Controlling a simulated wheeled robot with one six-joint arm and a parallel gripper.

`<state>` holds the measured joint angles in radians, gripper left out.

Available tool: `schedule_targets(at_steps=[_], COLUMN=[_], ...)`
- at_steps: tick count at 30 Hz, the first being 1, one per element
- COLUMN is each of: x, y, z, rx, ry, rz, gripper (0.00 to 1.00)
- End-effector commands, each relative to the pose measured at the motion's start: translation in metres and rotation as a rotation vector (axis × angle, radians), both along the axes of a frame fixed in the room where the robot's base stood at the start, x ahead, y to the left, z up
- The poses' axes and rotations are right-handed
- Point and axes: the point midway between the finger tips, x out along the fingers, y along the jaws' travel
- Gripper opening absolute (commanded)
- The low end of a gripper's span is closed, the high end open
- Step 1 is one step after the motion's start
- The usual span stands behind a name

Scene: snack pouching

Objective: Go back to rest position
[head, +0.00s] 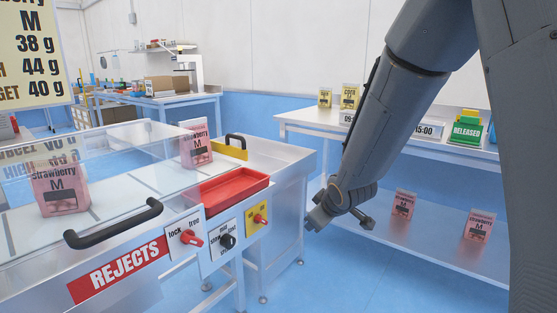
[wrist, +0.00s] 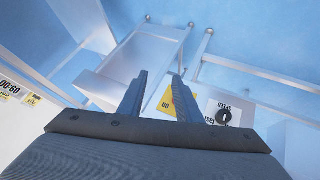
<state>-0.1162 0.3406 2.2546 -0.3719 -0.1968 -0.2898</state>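My gripper (head: 318,213) hangs low beside the right end of the rejects machine, over the gap before the white table. In the wrist view my gripper (wrist: 160,75) has its two fingers apart with nothing between them. Pink strawberry pouches stand under the clear cover, one at the left (head: 60,190) and one farther back (head: 196,145). Two more pink pouches, one nearer the table's left (head: 403,204) and one to its right (head: 479,226), stand on the table's lower shelf.
The rejects machine has a red tray (head: 228,188), a black handle (head: 113,225) and a yellow switch plate (head: 257,217). The white table (head: 300,117) holds yellow pouches (head: 349,96), a 15:00 sign (head: 429,130) and a green RELEASED sign (head: 466,131). Blue floor (head: 335,270) is clear between them.

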Motion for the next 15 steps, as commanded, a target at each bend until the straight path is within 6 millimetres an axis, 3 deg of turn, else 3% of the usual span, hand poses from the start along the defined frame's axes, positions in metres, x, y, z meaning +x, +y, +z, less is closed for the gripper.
schedule_targets(at_steps=[1, 9, 15], x=[-0.022, -0.158, -0.23], y=[-0.004, -0.019, -0.017], z=[0.01, 0.031, 0.039], rx=[0.004, 0.048, 0.079], ry=[0.052, 0.378, 0.541], rz=[-0.055, -0.335, -0.447], gripper=[0.31, 0.31, 0.31])
